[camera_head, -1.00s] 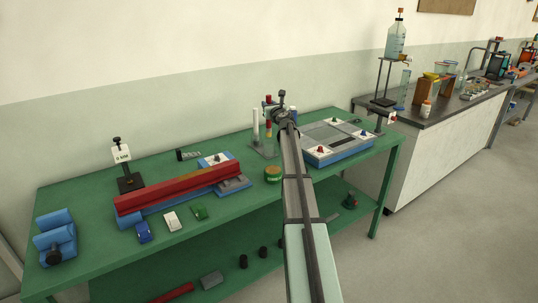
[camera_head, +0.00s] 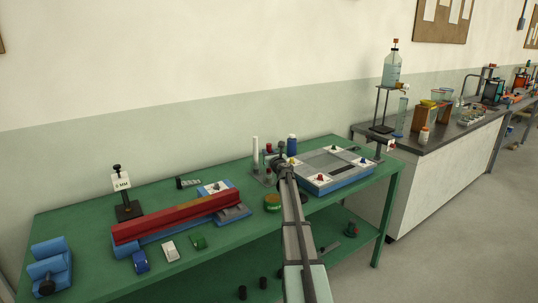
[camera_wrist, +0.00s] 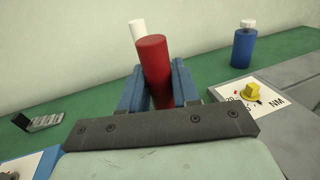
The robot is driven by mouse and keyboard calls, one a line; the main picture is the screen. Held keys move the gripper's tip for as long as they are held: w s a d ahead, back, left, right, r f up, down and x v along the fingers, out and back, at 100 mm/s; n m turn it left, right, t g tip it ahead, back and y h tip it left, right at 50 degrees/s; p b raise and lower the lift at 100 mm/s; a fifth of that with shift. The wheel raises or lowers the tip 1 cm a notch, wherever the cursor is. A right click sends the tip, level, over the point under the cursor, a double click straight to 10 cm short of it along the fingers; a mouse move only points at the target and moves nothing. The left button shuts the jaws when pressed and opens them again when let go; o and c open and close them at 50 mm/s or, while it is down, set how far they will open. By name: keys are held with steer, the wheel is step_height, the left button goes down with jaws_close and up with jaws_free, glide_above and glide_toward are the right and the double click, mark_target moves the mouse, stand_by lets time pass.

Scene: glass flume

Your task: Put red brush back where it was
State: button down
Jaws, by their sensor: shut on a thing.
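The red brush shows in the wrist view as an upright red cylinder (camera_wrist: 154,68) between the two blue fingers of my gripper (camera_wrist: 158,92). My gripper is shut on it. In the head view my gripper (camera_head: 281,157) is over the back of the green bench, with the red top (camera_head: 268,147) just left of it. The white cylinder also shows behind the brush in the wrist view (camera_wrist: 137,28). The brush's lower end is hidden in the wrist view; whether it touches the stand I cannot tell.
A blue bottle (camera_head: 291,144) stands close behind my gripper. A grey-and-blue device (camera_head: 335,166) with coloured knobs lies to the right.

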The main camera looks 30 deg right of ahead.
steer(key=shift+f, duration=0.1)
steer(key=c, duration=0.8)
jaws_free()
steer(key=v, duration=1.2)
